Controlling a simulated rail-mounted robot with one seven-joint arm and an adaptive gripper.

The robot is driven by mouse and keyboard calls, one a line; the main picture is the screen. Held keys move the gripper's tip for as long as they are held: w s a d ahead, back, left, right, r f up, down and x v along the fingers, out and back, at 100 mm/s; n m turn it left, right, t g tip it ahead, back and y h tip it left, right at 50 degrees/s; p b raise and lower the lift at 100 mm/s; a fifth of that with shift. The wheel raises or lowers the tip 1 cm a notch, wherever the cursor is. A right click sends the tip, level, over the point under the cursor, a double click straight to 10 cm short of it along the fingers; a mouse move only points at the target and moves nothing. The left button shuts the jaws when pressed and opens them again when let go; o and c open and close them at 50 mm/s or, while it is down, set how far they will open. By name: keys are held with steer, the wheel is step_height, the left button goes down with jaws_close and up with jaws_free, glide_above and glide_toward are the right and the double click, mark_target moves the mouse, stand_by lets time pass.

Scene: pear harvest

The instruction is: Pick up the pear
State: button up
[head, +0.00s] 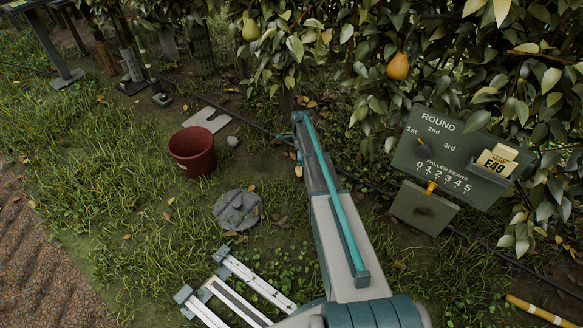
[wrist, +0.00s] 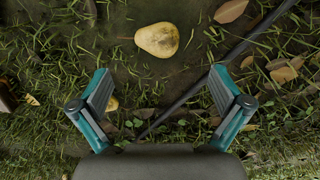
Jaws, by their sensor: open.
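A yellow pear (wrist: 157,40) with small brown specks lies on the dark ground in the wrist view, at the top and a little left of centre. My gripper (wrist: 161,84) is open and empty. Its two fingers are spread wide at left and right, and the pear is beyond their tips, apart from both. A small yellowish thing (wrist: 112,103) shows beside the left finger, too little to tell what it is. In the head view my arm reaches toward the base of the trees, and I cannot make out the ground pear there. A greenish pear (head: 250,30) and an orange-yellow pear (head: 398,67) hang in the leaves.
A black hose (wrist: 190,92) runs diagonally beneath the gripper, among grass and dry leaves. In the head view a red bucket (head: 192,152) and a flat grey stone (head: 238,209) stand left of my arm. A green sign board (head: 440,155) and a box (head: 423,208) are at right.

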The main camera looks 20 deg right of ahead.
mark_target(301, 168)
steer(key=shift+s+d+m, duration=0.15)
steer(key=shift+s+m, duration=0.05)
steer(key=shift+m, duration=0.4)
steer(key=shift+f, duration=0.15)
step_height(301, 168, down, 6)
steer(key=shift+r+b, duration=0.25)
steer(key=shift+b, duration=0.9)
steer(key=shift+s+f+b, duration=0.1)
steer(key=shift+f+b, duration=1.45)
steer(key=shift+f, duration=0.95)
steer(key=shift+c, duration=0.2)
steer(key=c, duration=1.2)
steer(key=shift+c, duration=0.2)
steer(key=shift+r, duration=0.1)
